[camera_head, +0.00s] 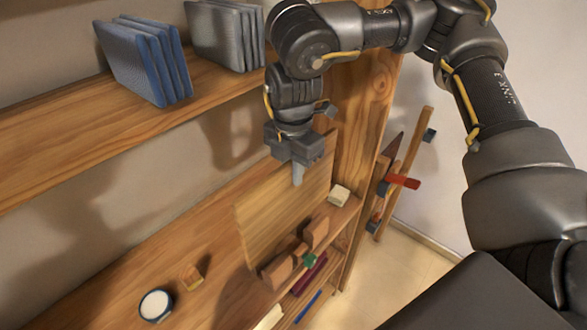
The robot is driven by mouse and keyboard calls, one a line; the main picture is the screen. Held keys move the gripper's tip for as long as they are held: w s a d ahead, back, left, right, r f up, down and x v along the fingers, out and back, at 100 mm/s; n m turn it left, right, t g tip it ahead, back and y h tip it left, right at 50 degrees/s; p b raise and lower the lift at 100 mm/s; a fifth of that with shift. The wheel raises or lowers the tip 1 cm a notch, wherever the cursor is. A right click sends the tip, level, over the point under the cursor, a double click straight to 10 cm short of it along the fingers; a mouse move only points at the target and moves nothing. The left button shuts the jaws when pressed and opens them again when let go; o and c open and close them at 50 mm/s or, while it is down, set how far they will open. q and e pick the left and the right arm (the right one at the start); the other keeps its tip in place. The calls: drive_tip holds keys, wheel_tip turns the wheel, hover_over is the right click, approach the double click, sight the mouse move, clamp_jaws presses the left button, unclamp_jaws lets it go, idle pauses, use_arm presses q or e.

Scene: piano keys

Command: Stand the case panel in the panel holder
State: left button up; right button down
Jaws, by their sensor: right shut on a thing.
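The case panel (272,218) is a thin light-wood sheet, upright with a slight tilt, above the wooden bench. My right gripper (298,172) points down and is shut on the panel's top edge. The panel's lower edge is right behind these blocks in the picture. I cannot tell whether it sits in the holder or just behind it. My left gripper is not in view.
A white round jar (156,305) and a small wooden block (193,277) are on the bench at left. A cream block (339,195) lies right of the panel. Blue panels (140,62) and grey panels (222,38) stand on the upper shelf. A red-handled clamp (403,181) hangs at right.

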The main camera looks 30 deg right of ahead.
drive_tip(key=shift+f+b, duration=2.75)
drive_tip(key=shift+f, duration=0.55)
drive_tip(key=shift+f+b, duration=0.75)
drive_tip(key=shift+f, duration=0.4)
drive_tip(key=c, duration=1.4)
unclamp_jaws()
drive_tip(key=shift+o, duration=0.2)
wheel_tip(320, 180, up, 11)
hover_over(293, 199)
drive_tip(key=w, duration=0.1)
drive_tip(key=shift+d+f+b, duration=0.1)
drive_tip(key=shift+d+b, duration=0.2)
